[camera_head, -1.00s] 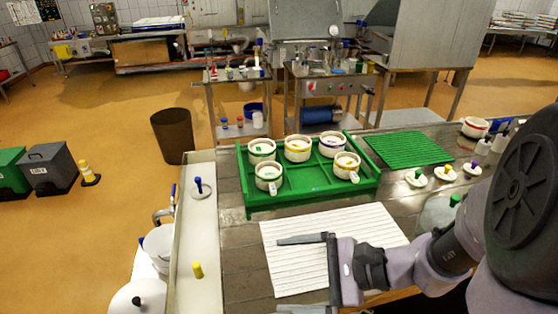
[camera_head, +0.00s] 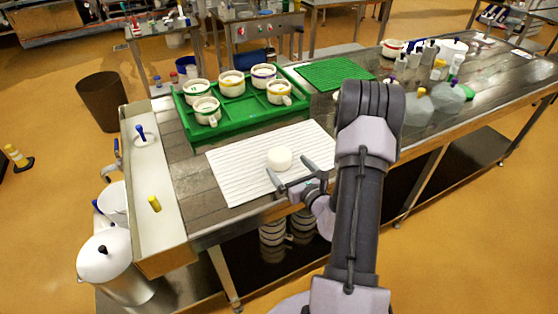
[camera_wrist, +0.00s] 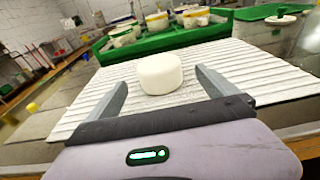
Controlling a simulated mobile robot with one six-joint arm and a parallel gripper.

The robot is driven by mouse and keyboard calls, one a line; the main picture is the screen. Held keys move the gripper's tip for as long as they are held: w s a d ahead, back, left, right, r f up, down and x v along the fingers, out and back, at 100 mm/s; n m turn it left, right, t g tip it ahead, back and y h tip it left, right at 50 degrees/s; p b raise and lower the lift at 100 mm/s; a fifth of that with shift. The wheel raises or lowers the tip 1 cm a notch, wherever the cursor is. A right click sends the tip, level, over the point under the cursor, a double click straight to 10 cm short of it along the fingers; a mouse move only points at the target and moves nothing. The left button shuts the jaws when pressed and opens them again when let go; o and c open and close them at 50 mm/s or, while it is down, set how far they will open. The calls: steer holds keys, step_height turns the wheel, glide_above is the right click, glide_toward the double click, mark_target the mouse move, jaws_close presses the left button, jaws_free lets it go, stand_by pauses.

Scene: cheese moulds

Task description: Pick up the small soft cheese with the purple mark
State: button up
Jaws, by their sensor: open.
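A small white round cheese (camera_head: 279,158) sits on the white ribbed mat (camera_head: 232,170). No purple mark shows on the side I see. My gripper (camera_head: 291,178) is open and low at the mat's front edge, just in front of the cheese. In the wrist view the cheese (camera_wrist: 160,74) stands upright ahead, roughly between and slightly beyond the two fingertips of my gripper (camera_wrist: 158,84). The fingers do not appear to touch it. A mould with a purple band (camera_head: 263,75) stands in the green tray (camera_head: 247,113) behind.
Several other moulds stand in the green tray, one with a yellow band (camera_head: 231,83). A green mat (camera_head: 332,73) lies to its right. Bottles (camera_head: 429,52) stand at the right back. A yellow-handled item (camera_head: 154,203) is at the left.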

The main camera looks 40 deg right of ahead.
mark_target(285, 162)
steer(key=x, duration=0.3)
steer(key=b+x, duration=0.1)
steer(key=x, duration=0.1)
steer(key=shift+r, duration=0.25)
steer(key=shift+a, duration=0.1)
steer(key=c, duration=1.1)
steer(key=shift+r, duration=0.1)
